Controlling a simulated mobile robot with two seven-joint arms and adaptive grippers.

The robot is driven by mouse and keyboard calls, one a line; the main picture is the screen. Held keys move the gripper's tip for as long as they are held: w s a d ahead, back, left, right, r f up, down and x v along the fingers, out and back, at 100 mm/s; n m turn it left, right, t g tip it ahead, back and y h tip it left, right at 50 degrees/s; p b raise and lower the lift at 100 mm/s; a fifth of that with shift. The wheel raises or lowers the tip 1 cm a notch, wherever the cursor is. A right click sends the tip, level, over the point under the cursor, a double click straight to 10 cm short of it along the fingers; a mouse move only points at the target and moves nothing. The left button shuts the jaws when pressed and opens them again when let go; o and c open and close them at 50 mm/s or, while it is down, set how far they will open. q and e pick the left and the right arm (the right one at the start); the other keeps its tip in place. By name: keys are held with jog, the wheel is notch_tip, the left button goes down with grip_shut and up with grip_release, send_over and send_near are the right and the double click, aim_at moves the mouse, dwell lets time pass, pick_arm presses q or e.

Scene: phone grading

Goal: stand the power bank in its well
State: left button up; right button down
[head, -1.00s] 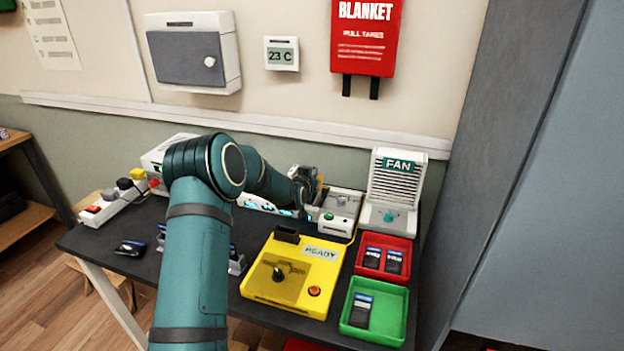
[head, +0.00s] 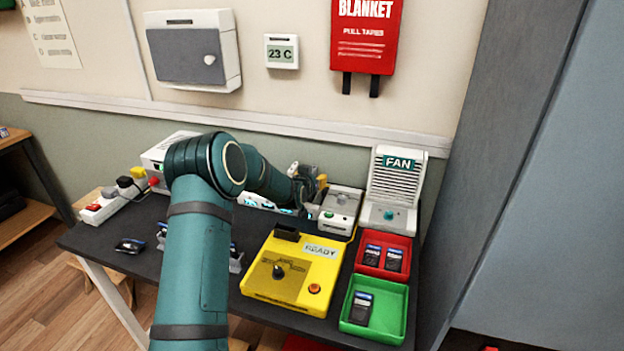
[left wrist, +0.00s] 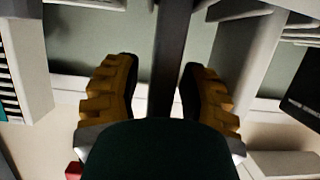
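My left arm reaches from the bottom left across the table, and its gripper (head: 318,186) is at the back, beside the white box with a green button. In the left wrist view the two yellow-brown fingers (left wrist: 158,85) are apart. A dark upright bar (left wrist: 172,50) shows between them; I cannot tell whether it is near or behind. I cannot pick out the power bank for certain. A black open-looking block (head: 287,233) stands at the back of the yellow READY station (head: 262,284); I cannot tell whether it is the well. My right gripper is out of view.
The white box (head: 340,207) and the fan (head: 393,190) stand at the back right. A red tray (head: 400,242) and a green tray (head: 402,318) hold phones. A dark flat device (head: 130,246) and a power strip (head: 115,200) lie left. My arm hides the table's middle.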

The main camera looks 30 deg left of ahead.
pick_arm(q)
notch_tip(320, 180, up, 10)
dwell(0.6)
